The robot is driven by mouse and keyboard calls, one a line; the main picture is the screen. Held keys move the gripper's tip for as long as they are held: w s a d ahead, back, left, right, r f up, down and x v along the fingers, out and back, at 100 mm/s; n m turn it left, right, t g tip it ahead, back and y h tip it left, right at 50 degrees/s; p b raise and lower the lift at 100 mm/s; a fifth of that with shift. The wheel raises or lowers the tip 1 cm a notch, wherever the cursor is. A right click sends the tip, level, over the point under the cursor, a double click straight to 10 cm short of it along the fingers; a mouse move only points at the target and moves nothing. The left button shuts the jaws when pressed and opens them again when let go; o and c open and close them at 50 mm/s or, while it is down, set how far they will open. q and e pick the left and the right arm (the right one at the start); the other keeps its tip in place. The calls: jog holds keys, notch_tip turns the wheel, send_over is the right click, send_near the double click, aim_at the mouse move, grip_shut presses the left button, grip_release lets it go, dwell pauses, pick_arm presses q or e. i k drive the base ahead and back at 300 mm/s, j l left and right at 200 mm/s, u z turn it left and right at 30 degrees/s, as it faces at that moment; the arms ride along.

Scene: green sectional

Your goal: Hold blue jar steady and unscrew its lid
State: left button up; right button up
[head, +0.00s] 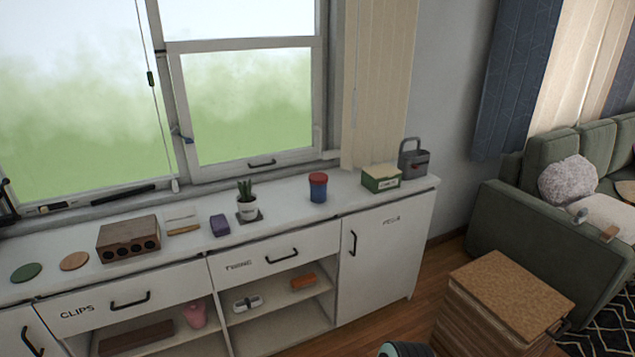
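The blue jar (318,192) stands upright on the white cabinet top, in front of the window's right side. Its red lid (318,177) sits on top of it. Neither of my grippers shows in the head view, and nothing is touching the jar.
A potted plant (247,205) stands left of the jar, and a green box (381,178) and a grey caddy (413,158) stand right of it. A wooden block with holes (129,237) is farther left. A cork-topped box (513,287) stands on the floor at right.

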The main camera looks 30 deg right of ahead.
aim_at(318, 192)
jog(key=i+l, duration=0.2)
jog(key=l, duration=0.2)
jog(key=i+l, duration=0.25)
jog(key=l, duration=0.15)
jog(key=i+l, duration=0.2)
jog(key=l, duration=0.15)
jog(key=i+l, duration=0.25)
jog(key=l, duration=0.15)
